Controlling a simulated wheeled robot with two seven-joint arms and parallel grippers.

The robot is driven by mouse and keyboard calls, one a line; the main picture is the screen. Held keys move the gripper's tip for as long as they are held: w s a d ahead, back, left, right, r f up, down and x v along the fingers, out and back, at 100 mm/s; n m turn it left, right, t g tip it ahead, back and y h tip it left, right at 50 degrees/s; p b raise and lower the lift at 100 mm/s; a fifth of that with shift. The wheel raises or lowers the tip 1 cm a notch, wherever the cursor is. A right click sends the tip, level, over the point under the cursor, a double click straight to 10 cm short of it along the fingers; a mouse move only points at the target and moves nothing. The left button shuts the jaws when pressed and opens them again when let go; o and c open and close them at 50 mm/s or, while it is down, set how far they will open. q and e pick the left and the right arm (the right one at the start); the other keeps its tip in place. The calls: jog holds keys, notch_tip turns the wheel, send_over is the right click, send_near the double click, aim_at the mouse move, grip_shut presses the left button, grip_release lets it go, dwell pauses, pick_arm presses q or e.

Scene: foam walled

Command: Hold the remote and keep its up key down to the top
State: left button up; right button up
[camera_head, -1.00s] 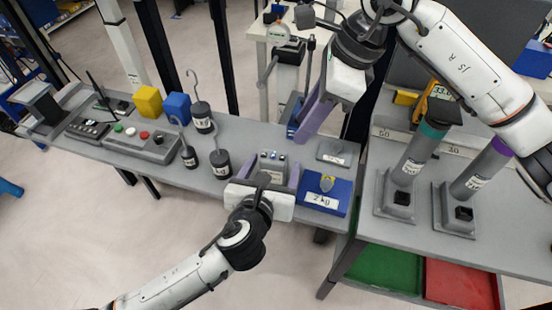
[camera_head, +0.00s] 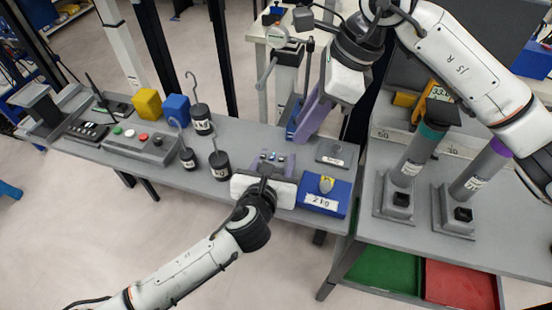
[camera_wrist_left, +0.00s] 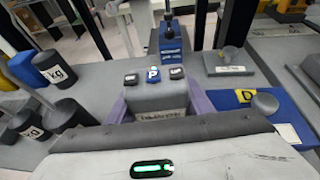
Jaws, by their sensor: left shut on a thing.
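The remote (camera_head: 272,157) is a small grey box with keys on top, near the front edge of the table. In the left wrist view the remote (camera_wrist_left: 155,97) shows a row of three keys, the middle one blue with a "P", and a label on its front too small to read. My left gripper (camera_head: 270,164) is shut on the remote, with a purple finger on each side. No fingertip is seen on a key. My right gripper (camera_head: 308,118) hangs over the back of the table, its purple fingers pointing down; overlap hides the gap between them.
Black hooked weights (camera_head: 220,165) stand left of the remote. A blue 2 kg block (camera_head: 338,203) and a grey plate (camera_head: 333,153) are to its right. A button panel (camera_head: 140,142) and yellow and blue cubes lie further left. Two tube stands (camera_head: 399,201) occupy the right table.

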grip_shut()
dwell(1.5)
